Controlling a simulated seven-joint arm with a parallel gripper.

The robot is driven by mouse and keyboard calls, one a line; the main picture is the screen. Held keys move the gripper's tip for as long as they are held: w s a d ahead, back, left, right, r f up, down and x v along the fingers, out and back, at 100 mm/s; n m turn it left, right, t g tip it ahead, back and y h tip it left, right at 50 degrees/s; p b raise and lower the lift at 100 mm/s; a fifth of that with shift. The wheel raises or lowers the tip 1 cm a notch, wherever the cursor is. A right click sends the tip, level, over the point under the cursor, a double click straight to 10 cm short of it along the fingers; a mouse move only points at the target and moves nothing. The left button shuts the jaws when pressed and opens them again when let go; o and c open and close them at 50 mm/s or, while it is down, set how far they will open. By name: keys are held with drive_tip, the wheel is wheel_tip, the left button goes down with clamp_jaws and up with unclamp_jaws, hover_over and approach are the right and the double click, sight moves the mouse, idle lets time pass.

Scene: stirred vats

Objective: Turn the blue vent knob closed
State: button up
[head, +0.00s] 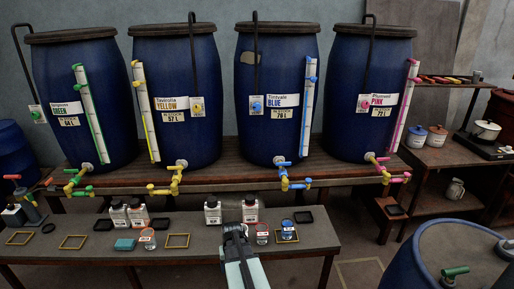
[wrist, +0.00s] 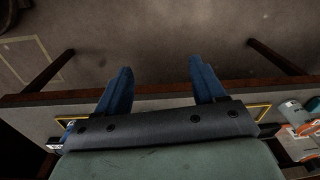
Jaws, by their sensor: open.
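The blue vat (head: 276,70) stands third from the left on the bench and carries a "BLUE" label. A small blue knob (head: 257,107) sits on a white plate at the lower end of its dark hooked pipe; I take this as the vent knob. Its exact turn is too small to tell. Other blue parts are a fitting on the sight tube (head: 311,79) and the tap (head: 284,183) below. My gripper (head: 234,229) is low over the front table, well below and apart from the knob. In the wrist view its jaws (wrist: 159,72) are open with nothing between them.
Green, yellow and pink vats (head: 369,95) stand on the same bench (head: 225,175). Another blue barrel (head: 450,250) stands at the front right.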

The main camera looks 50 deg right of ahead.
drive_tip(key=w+d+r+m+t+h, duration=0.1)
drive_tip(key=w+d+r+t+h, duration=0.3)
drive_tip(key=d+r, duration=0.8)
drive_tip(key=t+h, duration=0.8)
drive_tip(key=h, duration=0.1)
approach(257, 108)
drive_tip(key=shift+m, duration=0.3)
drive_tip(key=x, duration=0.9)
drive_tip(key=shift+c, duration=0.5)
drive_tip(key=c, duration=1)
drive_tip(key=shift+o, duration=0.2)
